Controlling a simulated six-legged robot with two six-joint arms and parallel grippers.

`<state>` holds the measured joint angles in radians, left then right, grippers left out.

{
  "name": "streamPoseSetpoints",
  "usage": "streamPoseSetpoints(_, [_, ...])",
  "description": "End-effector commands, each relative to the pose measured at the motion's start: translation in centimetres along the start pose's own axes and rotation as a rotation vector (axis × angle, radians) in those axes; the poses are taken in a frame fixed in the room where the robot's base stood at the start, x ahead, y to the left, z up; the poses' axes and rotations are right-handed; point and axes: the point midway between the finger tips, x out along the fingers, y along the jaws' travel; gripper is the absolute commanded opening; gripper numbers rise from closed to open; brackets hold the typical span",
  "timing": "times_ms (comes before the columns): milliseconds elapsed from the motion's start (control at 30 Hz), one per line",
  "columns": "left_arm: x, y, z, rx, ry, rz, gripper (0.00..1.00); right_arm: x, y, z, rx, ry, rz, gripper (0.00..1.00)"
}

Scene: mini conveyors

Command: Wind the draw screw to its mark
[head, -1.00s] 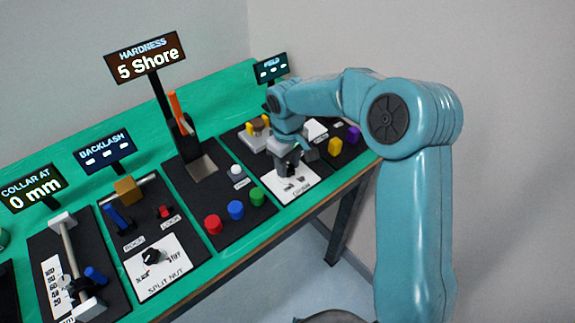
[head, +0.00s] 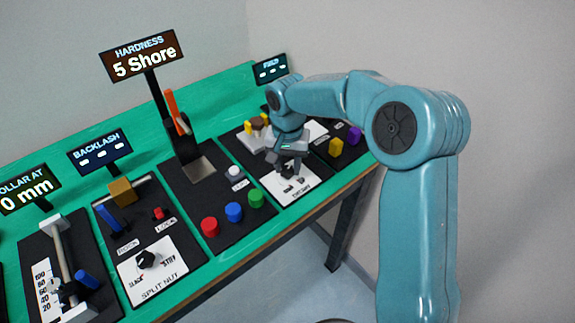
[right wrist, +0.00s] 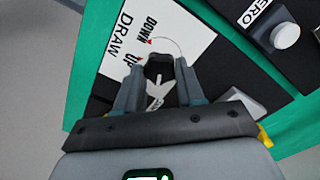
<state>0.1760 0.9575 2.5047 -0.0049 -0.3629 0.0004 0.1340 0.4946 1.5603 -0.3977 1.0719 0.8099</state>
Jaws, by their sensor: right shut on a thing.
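The draw screw's black knob (right wrist: 158,66) shows in the right wrist view between my fingertips. It stands at a white card (right wrist: 168,22) printed DRAW, UP and DOWN, with red marks and a thin arc. My right gripper (right wrist: 158,80) is shut on the knob; in the head view it (head: 288,172) is over the same card (head: 308,187). The knob itself is mostly hidden by the gripper there. The FIELD display (head: 270,68) behind shows only dashes. My left gripper is not in view.
Left of the card are red, blue and green buttons (head: 234,212), a white ZERO button (head: 235,171) and an orange lever (head: 172,104). The HARDNESS display (head: 143,58) reads 5 Shore. The table's front edge is close.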

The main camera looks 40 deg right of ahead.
Motion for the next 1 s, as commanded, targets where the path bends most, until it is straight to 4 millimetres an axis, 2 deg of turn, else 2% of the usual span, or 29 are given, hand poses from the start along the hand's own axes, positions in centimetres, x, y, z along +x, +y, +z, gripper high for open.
streamPoseSetpoints(1000, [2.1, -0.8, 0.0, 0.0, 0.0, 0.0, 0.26, 0.1, 0.0, 0.1, 0.961, -0.003, 0.001, 0.08])
